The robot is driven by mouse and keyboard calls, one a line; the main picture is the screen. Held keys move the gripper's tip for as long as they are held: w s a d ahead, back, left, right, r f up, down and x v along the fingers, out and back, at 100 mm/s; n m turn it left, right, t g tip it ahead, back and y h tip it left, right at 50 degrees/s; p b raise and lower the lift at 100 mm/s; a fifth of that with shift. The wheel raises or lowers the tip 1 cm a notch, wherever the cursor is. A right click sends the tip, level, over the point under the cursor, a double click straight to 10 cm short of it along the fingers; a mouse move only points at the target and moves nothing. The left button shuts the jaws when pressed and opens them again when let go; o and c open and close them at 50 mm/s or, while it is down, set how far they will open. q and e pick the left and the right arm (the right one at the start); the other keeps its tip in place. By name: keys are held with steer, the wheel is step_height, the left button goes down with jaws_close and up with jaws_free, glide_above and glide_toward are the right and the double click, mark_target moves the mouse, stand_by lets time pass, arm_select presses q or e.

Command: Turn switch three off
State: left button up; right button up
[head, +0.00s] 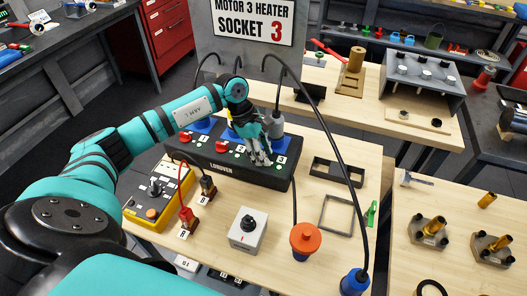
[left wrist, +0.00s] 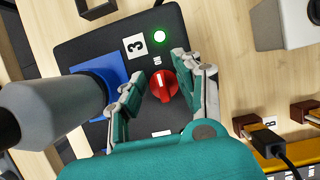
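The black switch box (head: 215,160) stands on the wooden bench in the head view, with several red switches and sockets along it. Switch three is a red rotary knob (left wrist: 163,86) in the left wrist view, beside a white label "3" (left wrist: 135,45). Its bar lies towards a small mark that seems to read "ON", and a green lamp (left wrist: 160,36) beyond it is lit. My left gripper (head: 259,156) is over the box, with its fingers apart on either side of the knob; I see gaps beside it. The gripper hides this knob in the head view. My right gripper is not in view.
A grey plug (left wrist: 45,112) stands in the blue socket beside the knob. Its black cable loops above the box. A yellow control box (head: 158,193), a grey rotary switch box (head: 248,230) and an orange-topped plug (head: 305,240) stand on the near bench.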

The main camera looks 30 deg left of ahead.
arm_select(q)
jaws_close()
steer(key=n+t+b, duration=0.1)
steer(key=n+b, duration=0.1)
steer(key=n, duration=0.1)
steer(key=shift+f, duration=0.1)
steer(key=n+t+y+b, duration=0.1)
steer(key=n+b, duration=0.1)
steer(key=n, duration=0.1)
steer(key=n+t+y+b, duration=0.1)
steer(key=n+b, duration=0.1)
steer(key=n, duration=0.1)
steer(key=shift+w+a+n, duration=0.15)
steer(key=shift+w+n, duration=0.05)
steer(key=shift+n, duration=0.1)
steer(key=n+y+b, duration=0.2)
steer(key=n+b, duration=0.1)
steer(key=n, duration=0.1)
steer(key=shift+t, duration=0.3)
steer(key=shift+a+n+y+b, duration=0.1)
steer(key=shift+n+y+b, duration=0.4)
steer(key=shift+n, duration=0.6)
steer(key=shift+a+n+y+b, duration=0.1)
steer(key=shift+n+y+b, duration=0.1)
steer(key=shift+n+b, duration=0.7)
steer(key=shift+r+n, duration=0.2)
steer(key=shift+n, duration=0.1)
jaws_free()
